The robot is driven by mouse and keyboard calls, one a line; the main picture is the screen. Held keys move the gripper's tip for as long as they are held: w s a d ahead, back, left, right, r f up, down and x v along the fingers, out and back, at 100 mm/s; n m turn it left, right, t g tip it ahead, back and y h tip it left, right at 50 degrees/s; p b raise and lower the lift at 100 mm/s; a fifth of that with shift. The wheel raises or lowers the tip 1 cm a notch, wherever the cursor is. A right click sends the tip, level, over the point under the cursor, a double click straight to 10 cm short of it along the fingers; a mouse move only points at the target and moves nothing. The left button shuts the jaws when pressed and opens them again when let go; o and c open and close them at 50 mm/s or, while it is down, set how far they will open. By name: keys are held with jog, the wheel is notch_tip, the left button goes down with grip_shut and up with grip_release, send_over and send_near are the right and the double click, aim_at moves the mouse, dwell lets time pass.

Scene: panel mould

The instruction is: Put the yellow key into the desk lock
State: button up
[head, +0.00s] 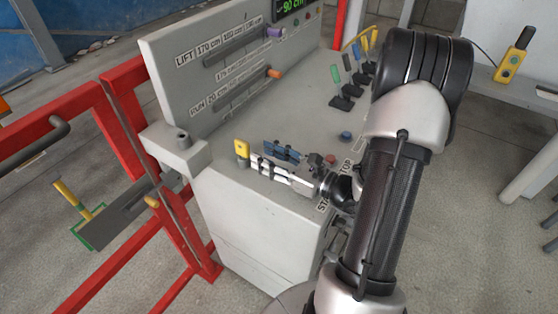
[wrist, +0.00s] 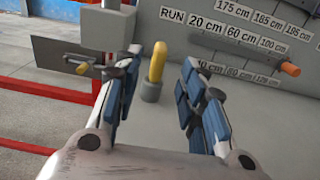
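The yellow key (head: 242,148) is near the front left edge of the grey desk, just beyond my gripper's fingertips in the head view. In the wrist view the yellow key (wrist: 157,62) stands upright out of a short grey cylinder (wrist: 151,91). My gripper (head: 261,159) is open, with one finger on each side of the key in the wrist view and a visible gap to both. A grey post (head: 183,141) stands on a bracket at the desk's left side. I cannot tell which of the two grey pieces is the desk lock.
An upright panel (head: 165,62) with slots and an orange slider knob (head: 274,73) rises behind the key. Several coloured levers (head: 337,86) and a blue button (head: 346,136) are farther right on the desk. A red railing (head: 124,146) runs along the left.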

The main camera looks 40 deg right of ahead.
jog(key=shift+v, duration=2)
jog(key=shift+a, duration=0.1)
